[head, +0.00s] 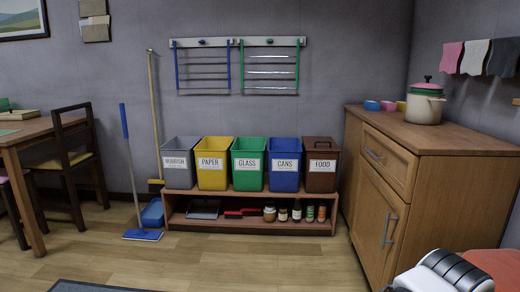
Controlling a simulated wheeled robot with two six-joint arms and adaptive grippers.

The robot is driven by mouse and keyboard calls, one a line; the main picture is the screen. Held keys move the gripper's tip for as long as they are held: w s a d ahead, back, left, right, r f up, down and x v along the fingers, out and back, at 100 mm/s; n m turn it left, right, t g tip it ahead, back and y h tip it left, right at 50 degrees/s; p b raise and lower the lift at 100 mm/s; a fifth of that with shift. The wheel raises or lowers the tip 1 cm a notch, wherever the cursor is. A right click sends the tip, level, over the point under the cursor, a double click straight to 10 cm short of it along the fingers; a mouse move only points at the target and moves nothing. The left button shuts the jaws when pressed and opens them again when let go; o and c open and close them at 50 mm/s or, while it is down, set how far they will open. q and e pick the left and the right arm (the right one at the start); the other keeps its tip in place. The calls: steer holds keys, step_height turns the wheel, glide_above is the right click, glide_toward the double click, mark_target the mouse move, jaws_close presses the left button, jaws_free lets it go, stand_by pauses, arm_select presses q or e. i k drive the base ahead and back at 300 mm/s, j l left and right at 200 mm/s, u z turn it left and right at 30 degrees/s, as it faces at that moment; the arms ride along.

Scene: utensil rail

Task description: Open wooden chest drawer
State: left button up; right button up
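The wooden chest (460,143) stands at the right of the head view, against the wall. Its drawer (392,163) is at the top of the front face and looks closed, flush with the front. A grey bar handle (373,154) is on the drawer. Below it is a door (375,212) with its own slanting-looking grey handle (389,230), also closed. Neither gripper shows in the head view.
A cream pot (424,106) and small coloured bowls (372,105) stand on the chest. Several labelled bins (248,163) sit on a low shelf unit (245,226) left of it. A reddish surface (498,266) is at bottom right. The wooden floor (270,260) before the chest is clear.

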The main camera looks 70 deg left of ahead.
mark_target(396, 165)
steer(key=u, duration=1.5)
steer(key=i+j+z, duration=0.35)
steer(key=i+j, duration=0.2)
steer(key=i, duration=0.1)
